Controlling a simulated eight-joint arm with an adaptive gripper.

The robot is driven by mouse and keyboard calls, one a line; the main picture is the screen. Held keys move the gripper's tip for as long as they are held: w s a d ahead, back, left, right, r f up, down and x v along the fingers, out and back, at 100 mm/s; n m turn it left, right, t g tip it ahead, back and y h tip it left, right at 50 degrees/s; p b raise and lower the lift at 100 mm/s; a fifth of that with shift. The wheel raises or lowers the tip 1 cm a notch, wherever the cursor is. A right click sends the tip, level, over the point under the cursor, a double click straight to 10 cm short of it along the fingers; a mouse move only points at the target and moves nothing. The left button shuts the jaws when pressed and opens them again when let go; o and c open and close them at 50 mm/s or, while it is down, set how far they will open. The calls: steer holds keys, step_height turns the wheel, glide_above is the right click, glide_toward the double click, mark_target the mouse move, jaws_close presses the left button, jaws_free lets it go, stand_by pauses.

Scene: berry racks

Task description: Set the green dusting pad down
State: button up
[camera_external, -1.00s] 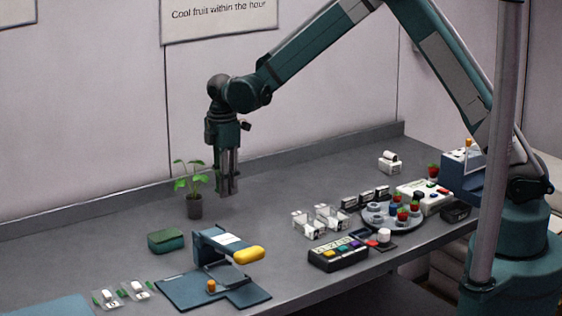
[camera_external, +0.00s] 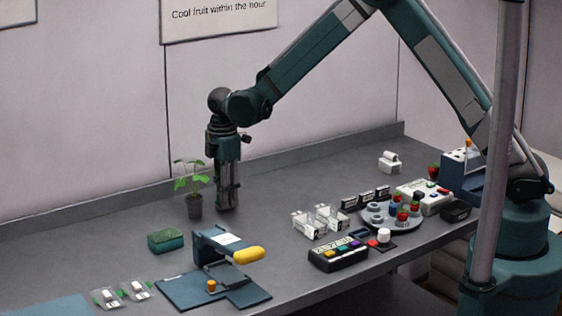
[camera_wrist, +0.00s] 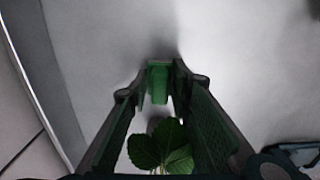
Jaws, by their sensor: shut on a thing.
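The green dusting pad (camera_wrist: 158,82) is a small bright green block between my fingertips in the wrist view. My gripper (camera_wrist: 159,84) is shut on it. In the outside view my gripper (camera_external: 228,206) points straight down at the back of the counter, just right of the potted plant. Its tips are at or very near the counter top; I cannot tell whether the pad touches it. The pad cannot be made out in the outside view.
The potted plant (camera_external: 194,205) stands close left of my gripper; its leaves (camera_wrist: 160,148) show in the wrist view. A green box (camera_external: 165,240) and a blue stand with a yellow end (camera_external: 248,256) are in front.

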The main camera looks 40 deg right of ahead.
steer(key=shift+f, duration=0.15)
steer(key=o, duration=0.9)
step_height(320, 180, up, 12)
steer(key=shift+r, duration=0.2)
stand_by(0.4)
stand_by(0.5)
